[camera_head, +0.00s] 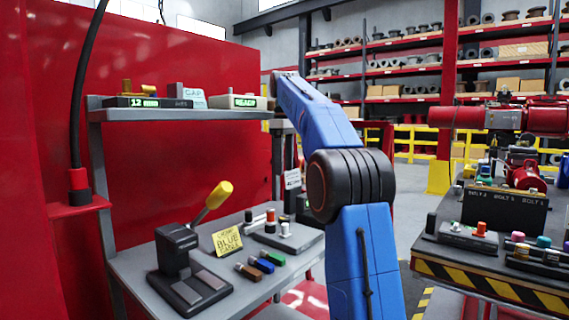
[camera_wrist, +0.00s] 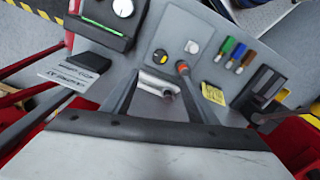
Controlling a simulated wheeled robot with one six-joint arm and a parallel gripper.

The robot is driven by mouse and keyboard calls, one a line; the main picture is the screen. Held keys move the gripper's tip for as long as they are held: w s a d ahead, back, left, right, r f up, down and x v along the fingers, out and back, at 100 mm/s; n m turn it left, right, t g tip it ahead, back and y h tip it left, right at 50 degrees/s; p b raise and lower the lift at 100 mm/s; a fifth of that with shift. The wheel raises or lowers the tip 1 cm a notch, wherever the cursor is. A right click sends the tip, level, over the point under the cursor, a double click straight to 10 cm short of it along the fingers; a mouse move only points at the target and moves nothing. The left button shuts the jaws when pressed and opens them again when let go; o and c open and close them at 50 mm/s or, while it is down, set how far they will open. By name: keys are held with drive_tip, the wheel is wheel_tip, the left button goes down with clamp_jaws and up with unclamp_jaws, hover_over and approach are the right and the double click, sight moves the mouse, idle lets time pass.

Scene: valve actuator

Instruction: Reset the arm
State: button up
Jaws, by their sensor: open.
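My blue arm (camera_head: 355,190) with a black joint rises in front of the bench in the head view and bends up and back to the left. My gripper (camera_wrist: 158,82) shows in the wrist view with its two grey fingers apart and nothing seen held between them. Beyond and between the fingers is a small silver cylindrical part on the grey panel. In the head view the arm hides part of the bench, and the fingers are not clear there.
The grey bench (camera_head: 135,268) carries a yellow-handled lever (camera_head: 212,203), a yellow note (camera_head: 227,241), coloured cylinders and a knob box. A shelf (camera_head: 180,115) with readouts hangs above. A second bench (camera_head: 500,272) with black-yellow edging stands right. Grey floor shows between them.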

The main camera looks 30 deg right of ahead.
drive_tip(key=shift+r, duration=0.25)
idle(0.4)
drive_tip(key=s+a+f+m+t, duration=0.1)
drive_tip(key=s+a+f, duration=0.25)
drive_tip(key=s, duration=0.35)
drive_tip(key=s+a+f+m+t, duration=0.1)
drive_tip(key=s+a+f, duration=0.2)
drive_tip(key=s+a, duration=0.25)
drive_tip(key=s+a+f+m, duration=0.2)
drive_tip(key=s+a+f, duration=0.2)
drive_tip(key=s, duration=0.3)
drive_tip(key=s+a+f+m+t, duration=0.1)
drive_tip(key=s+a+f, duration=0.1)
drive_tip(key=s+f, duration=0.8)
drive_tip(key=s+a+f+m+t, duration=0.1)
drive_tip(key=s+a+f+m, duration=0.1)
drive_tip(key=s+f, duration=0.8)
wheel_tip(320, 180, down, 4)
drive_tip(key=shift+s+a+r+t, duration=0.1)
drive_tip(key=shift+s+a+t, duration=0.25)
drive_tip(key=shift+a, duration=0.45)
